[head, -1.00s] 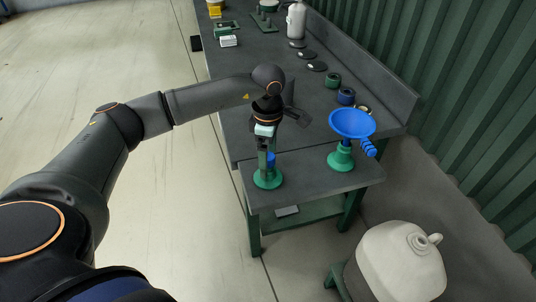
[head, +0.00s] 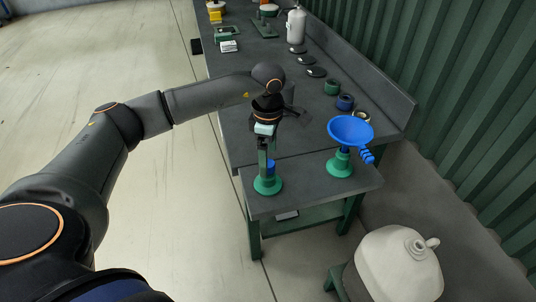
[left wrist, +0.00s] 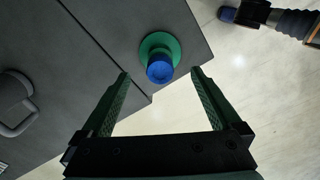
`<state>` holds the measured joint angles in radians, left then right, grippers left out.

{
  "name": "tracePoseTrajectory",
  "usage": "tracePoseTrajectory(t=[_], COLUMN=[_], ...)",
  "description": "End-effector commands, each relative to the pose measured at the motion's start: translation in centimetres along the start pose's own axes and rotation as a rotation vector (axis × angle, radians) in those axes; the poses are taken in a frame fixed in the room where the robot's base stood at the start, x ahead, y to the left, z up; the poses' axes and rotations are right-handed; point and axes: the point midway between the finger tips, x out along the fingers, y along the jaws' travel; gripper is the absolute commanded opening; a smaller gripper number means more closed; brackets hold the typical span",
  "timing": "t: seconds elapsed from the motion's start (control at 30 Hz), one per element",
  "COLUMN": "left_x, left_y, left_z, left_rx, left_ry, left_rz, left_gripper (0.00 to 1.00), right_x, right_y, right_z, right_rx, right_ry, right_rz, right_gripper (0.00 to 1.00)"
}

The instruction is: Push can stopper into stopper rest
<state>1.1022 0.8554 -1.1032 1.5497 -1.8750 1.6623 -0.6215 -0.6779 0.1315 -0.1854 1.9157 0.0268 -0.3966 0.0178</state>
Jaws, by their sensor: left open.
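The blue can stopper (head: 271,167) stands at the green stopper rest (head: 267,186), near the front corner of the bench. In the left wrist view the stopper (left wrist: 160,69) covers part of the round green rest (left wrist: 158,44). How deep the stopper sits in the rest cannot be told. My left gripper (head: 266,165) points down over it. In the left wrist view its open fingers (left wrist: 160,73) are on either side of the stopper, with gaps visible. The pale can (head: 398,268) stands at the lower right, its mouth open. My right gripper is not in view.
A blue funnel (head: 350,130) sits on a green stand (head: 339,163) right of the rest. Several rings and dark discs lie along the back of the bench (head: 310,185), with a white bottle (head: 295,24) farther off. A green corrugated wall borders the right.

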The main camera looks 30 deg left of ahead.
Motion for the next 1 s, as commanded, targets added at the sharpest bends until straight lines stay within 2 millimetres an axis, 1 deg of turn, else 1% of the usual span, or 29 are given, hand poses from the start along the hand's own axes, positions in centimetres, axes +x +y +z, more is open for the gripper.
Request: tracePoseTrajectory(t=[0.03, 0.5, 0.9, 1.0], left_x=[-0.3, -1.6, -1.7, -2.6], left_y=[0.0, 0.0, 0.0, 0.1], left_z=[0.0, 0.0, 0.0, 0.0], left_rx=[0.0, 0.0, 0.0, 0.0], left_ry=[0.0, 0.0, 0.0, -0.001], left_rz=[0.0, 0.0, 0.0, 0.002], left_gripper=[0.97, 0.97, 0.97, 0.97], right_x=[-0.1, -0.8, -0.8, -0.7], right_y=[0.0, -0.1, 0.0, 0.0], right_z=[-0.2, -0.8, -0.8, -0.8], right_rx=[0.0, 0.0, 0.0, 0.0], right_ry=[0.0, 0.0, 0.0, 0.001], right_rz=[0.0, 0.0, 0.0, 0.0], right_gripper=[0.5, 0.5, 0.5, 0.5])
